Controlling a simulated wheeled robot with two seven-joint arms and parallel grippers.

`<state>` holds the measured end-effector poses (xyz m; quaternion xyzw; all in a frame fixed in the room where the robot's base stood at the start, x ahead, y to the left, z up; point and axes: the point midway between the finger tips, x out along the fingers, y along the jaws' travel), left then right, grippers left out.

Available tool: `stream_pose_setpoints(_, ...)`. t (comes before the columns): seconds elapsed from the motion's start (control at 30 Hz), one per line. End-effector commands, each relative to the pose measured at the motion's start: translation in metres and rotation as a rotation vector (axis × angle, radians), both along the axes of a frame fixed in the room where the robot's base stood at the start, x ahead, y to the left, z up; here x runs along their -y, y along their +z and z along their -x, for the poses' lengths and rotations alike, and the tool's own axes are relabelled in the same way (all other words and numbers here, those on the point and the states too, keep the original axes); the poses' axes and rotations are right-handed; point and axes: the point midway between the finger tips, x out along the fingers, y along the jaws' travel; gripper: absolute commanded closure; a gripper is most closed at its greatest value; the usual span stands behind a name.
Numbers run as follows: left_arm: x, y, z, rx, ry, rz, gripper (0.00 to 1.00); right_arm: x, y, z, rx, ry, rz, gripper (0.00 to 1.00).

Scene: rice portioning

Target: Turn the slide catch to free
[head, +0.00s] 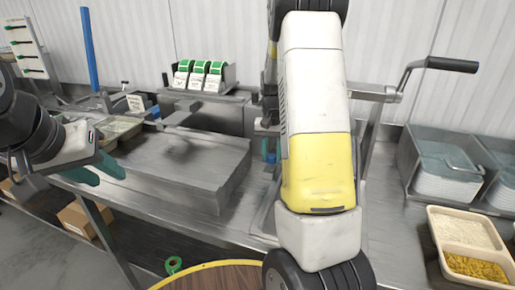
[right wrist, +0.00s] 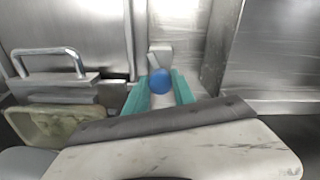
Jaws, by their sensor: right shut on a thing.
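A round blue knob (right wrist: 160,81), which looks like the slide catch's handle, is in the middle of the right wrist view, in front of a small light metal plate (right wrist: 160,54). My right gripper (right wrist: 159,92) has a teal finger on each side of the knob and is shut on it. In the head view a bit of blue (head: 271,157) shows beside my right arm, which hides most of the right gripper. Which way the catch is turned I cannot tell. My left gripper (head: 97,170) is open and empty at the left, by the bench's front edge.
A steel housing with a crank handle (head: 452,64) stands behind my right arm. A two-part tray (head: 430,240) with rice and yellow food is at the right, near steel bins (head: 408,160). A flat steel block (head: 180,165) fills the middle left. Green-topped packs (head: 198,78) stand behind.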

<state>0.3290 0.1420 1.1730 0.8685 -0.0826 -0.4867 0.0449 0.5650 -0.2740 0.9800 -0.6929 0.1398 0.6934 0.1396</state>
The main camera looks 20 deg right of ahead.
Motion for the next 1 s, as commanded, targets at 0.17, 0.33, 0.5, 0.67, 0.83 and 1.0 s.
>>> stream_pose_setpoints(0.17, 0.0, 0.0, 0.0, 0.0, 0.0, 0.0, 0.64, 0.0, 0.0007, -0.0009, 0.002, -0.15, 0.0, 1.0)
stream_pose_setpoints(0.33, 0.0, 0.0, 0.0, 0.0, 0.0, 0.0, 0.64, -0.0004, 0.0007, -0.001, 0.002, -0.266, 0.0, 1.0)
stream_pose_setpoints(0.5, 0.0, 0.0, 0.0, 0.0, 0.0, 0.0, 0.64, -0.0002, 0.0007, -0.0012, 0.003, -0.35, 0.001, 1.0)
stream_pose_setpoints(0.67, 0.0, 0.0, 0.0, 0.0, 0.0, 0.0, 0.64, -0.0004, 0.0007, -0.0012, 0.002, -0.396, 0.0, 1.0)
stream_pose_setpoints(0.83, 0.0, 0.0, 0.0, 0.0, 0.0, 0.0, 0.64, -0.0004, 0.0008, -0.0014, 0.003, -0.419, 0.001, 1.0)
stream_pose_setpoints(1.0, 0.0, 0.0, 0.0, 0.0, 0.0, 0.0, 0.64, -0.0004, 0.0008, -0.0014, 0.003, -0.423, -0.001, 1.0)
